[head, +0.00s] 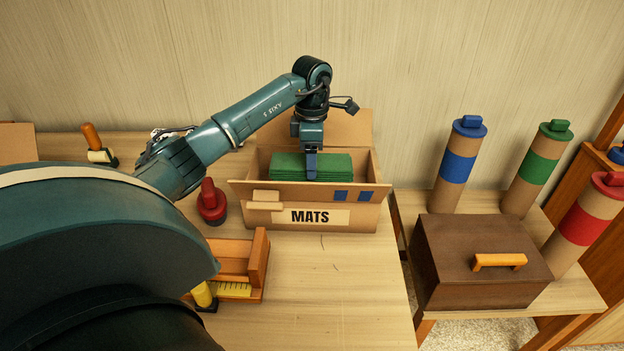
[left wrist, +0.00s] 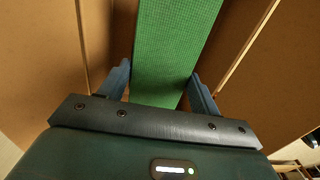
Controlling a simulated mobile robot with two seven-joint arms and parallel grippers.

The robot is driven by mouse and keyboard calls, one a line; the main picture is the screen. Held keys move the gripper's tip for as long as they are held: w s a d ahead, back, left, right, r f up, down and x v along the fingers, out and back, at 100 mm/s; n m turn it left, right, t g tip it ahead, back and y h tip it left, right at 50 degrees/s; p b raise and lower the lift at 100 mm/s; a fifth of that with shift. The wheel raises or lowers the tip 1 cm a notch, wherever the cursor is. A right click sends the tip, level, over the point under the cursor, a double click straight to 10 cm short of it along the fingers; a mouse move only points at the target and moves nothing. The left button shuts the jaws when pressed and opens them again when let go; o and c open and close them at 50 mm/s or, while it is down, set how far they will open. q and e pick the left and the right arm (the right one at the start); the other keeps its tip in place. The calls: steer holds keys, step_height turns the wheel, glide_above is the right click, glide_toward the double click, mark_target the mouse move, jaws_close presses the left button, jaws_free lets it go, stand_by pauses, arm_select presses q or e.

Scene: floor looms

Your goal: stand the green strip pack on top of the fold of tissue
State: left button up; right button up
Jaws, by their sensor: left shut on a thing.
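The green strip pack (head: 285,167), a long layered green block, is inside the open cardboard box marked MATS. Its textured green top fills the gap between the fingers in the left wrist view (left wrist: 172,50). My left gripper (head: 311,170) reaches down from above and is shut on the pack across its width, one finger on its near side. The pack's underside is hidden by the box front. I cannot make out the fold of tissue in either view. My right gripper is not in view.
The MATS box (head: 360,218) has upright walls around the pack. A red-topped object (head: 211,200) and a wooden rack (head: 260,262) stand left of it. A brown case (head: 470,255) and several banded tubes stand at right. The table front is clear.

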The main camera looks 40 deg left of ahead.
arm_select(q)
steer(key=shift+f, duration=2.65)
steer(key=shift+f, duration=0.2)
steer(key=o, duration=1.1)
steer(key=shift+c, duration=0.2)
steer(key=shift+r, duration=0.1)
steer(key=shift+r, duration=0.25)
step_height(320, 180, up, 12)
steer(key=shift+f, duration=0.2)
